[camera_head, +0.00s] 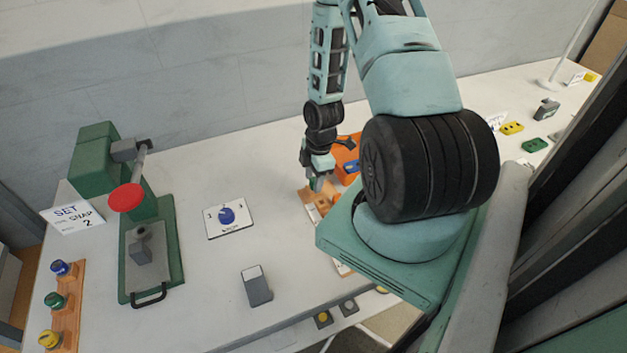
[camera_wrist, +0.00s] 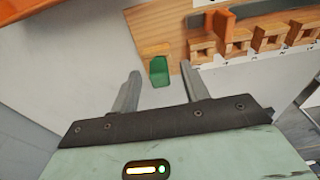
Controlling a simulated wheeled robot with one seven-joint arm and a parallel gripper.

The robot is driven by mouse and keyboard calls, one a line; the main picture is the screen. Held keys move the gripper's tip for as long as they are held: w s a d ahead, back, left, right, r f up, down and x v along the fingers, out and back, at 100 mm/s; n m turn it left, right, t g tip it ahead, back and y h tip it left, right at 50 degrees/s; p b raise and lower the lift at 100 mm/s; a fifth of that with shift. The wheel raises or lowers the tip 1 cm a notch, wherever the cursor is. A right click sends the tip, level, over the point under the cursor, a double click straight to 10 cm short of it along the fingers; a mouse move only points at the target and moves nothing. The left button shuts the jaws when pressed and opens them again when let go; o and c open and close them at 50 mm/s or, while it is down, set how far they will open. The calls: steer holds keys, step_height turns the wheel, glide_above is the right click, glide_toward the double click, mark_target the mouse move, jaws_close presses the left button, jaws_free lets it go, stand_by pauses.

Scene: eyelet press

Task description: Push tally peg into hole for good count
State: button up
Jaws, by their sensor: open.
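My gripper (camera_head: 317,184) is over the wooden board (camera_head: 307,194) near the middle of the table in the head view. In the wrist view the gripper (camera_wrist: 161,76) has its two fingers apart with nothing held. A small green piece (camera_wrist: 159,72), which may be the tally peg, stands at the lower left edge of the wooden board (camera_wrist: 168,18), just beyond and between the fingertips. Several wooden blocks with notches (camera_wrist: 235,42) line the board to the right. I cannot make out the peg's hole.
An orange bin (camera_head: 343,158) with dark and blue items stands behind the board; my arm hides part of that area. A green press (camera_head: 150,240) with a red knob stands at the left. A grey block (camera_head: 256,286) and a dial card (camera_head: 229,217) lie between.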

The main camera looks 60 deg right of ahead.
steer(key=shift+f, duration=0.55)
jaws_close()
